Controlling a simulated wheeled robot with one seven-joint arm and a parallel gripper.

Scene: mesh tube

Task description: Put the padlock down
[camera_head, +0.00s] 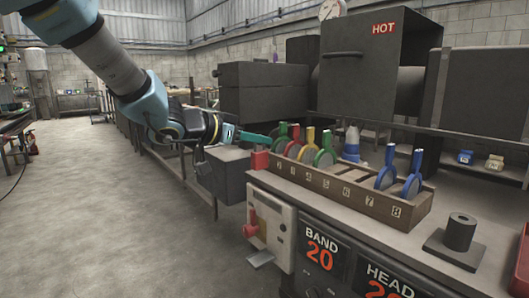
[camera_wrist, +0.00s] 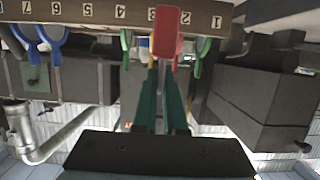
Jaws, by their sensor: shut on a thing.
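A red block, which I take to be the padlock, shows at my fingertips in the wrist view (camera_wrist: 166,36). It also shows in the head view (camera_head: 260,161) at the left end of the numbered rack. My gripper (camera_head: 266,143) has green fingers, which show in the wrist view (camera_wrist: 163,72) shut on the red block.
The wooden rack (camera_head: 349,193) holds several coloured round-ended tools, with empty slots near its middle. A black stepped weight (camera_head: 459,232) stands at the bench's right. Small blue (camera_head: 465,157) and yellow (camera_head: 495,161) items lie farther back. A dark furnace marked HOT (camera_head: 365,85) stands behind.

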